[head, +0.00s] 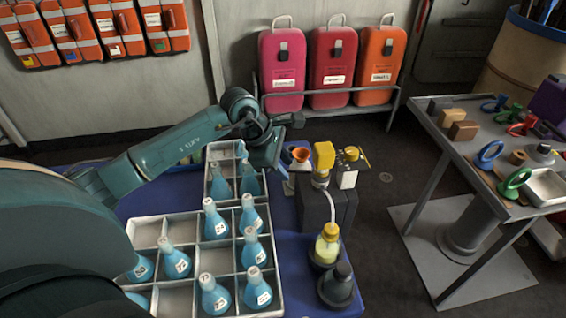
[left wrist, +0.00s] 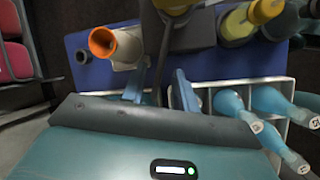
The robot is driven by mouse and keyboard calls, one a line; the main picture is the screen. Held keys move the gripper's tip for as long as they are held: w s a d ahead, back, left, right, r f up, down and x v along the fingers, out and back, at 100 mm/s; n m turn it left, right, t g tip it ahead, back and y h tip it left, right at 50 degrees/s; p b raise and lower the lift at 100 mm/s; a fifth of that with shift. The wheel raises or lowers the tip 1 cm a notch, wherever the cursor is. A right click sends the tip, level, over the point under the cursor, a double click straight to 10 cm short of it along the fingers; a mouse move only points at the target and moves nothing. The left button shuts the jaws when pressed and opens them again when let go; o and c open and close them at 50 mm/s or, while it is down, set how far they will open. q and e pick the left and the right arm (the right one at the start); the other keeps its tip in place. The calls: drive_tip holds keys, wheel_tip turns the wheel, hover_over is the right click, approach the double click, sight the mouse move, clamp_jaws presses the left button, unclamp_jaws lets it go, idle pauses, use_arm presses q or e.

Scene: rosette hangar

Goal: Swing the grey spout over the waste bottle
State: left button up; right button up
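My left gripper (head: 274,158) is at the back of the blue mat, just left of an orange funnel. In the left wrist view its two fingers (left wrist: 160,88) stand apart. A thin dark grey bar (left wrist: 163,55), possibly the spout, shows between them; I cannot tell whether they touch it. The orange funnel (head: 300,153) sits in a pale bottle, possibly the waste bottle; the funnel also shows in the left wrist view (left wrist: 102,42). A yellow-topped dispenser (head: 323,155) stands on a dark box. A pale tube (head: 332,208) runs down towards a yellow-capped bottle (head: 328,243). My right gripper is out of view.
A white divided crate (head: 150,232) with several blue flasks fills the left and front. A grey table (head: 455,150) with tools is further right, across open floor.

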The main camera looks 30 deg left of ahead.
use_arm(q)
drive_tip(key=shift+c, duration=0.5)
clamp_jaws()
